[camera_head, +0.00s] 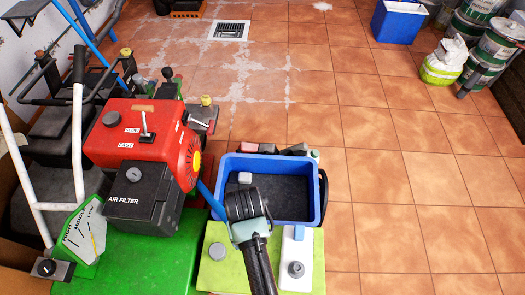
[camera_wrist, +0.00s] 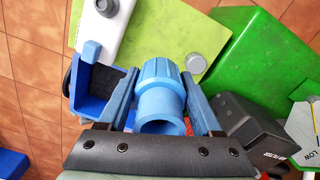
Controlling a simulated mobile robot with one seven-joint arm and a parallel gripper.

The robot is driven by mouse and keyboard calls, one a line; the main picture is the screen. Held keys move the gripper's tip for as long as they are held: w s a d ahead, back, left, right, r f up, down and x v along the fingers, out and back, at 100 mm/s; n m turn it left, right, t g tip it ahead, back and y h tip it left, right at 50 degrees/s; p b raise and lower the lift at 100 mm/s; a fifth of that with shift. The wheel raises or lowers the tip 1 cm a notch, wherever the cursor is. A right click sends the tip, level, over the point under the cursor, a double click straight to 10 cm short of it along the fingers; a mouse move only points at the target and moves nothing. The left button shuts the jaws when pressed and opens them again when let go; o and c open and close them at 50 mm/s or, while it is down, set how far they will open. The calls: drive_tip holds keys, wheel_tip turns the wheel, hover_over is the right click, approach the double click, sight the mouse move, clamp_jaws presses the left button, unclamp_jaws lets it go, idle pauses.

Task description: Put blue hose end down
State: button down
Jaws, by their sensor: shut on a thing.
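The blue hose end (camera_wrist: 162,95) is a light blue ribbed collar with an open round mouth. In the wrist view it sits between the two dark blue fingers of my gripper (camera_wrist: 160,82), which is shut on it. In the head view my gripper (camera_head: 243,208) is over the front edge of the blue bin (camera_head: 270,160), close to the lime green panel (camera_head: 222,272). A blue hose (camera_head: 211,200) runs from the red machine toward the gripper. The hose end itself is largely hidden by my gripper there.
The red engine (camera_head: 135,135) with its black air filter box (camera_head: 140,190) stands left of the gripper. A white device with a knob (camera_head: 300,245) is at the right. The blue bin has a dark, mostly bare floor. Tiled floor (camera_head: 400,215) is open to the right.

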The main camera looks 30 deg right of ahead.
drive_tip(key=shift+m, duration=0.4)
drive_tip(key=d+f+b, duration=0.1)
drive_tip(key=f+b, duration=0.2)
drive_tip(key=f, duration=0.3)
drive_tip(key=s+d+f+b, duration=0.1)
drive_tip(key=f+b, duration=0.2)
drive_tip(key=f, duration=0.3)
drive_tip(key=f+b, duration=0.3)
drive_tip(key=f, duration=0.4)
drive_tip(key=shift+s+d, duration=0.4)
drive_tip(key=shift+f, duration=0.1)
drive_tip(key=shift+f+b, duration=0.15)
drive_tip(key=shift+b, duration=0.15)
drive_tip(key=shift+c, duration=0.3)
unclamp_jaws()
wheel_tip(320, 180, up, 12)
drive_tip(key=p, duration=0.5)
drive_tip(key=shift+r, duration=0.2)
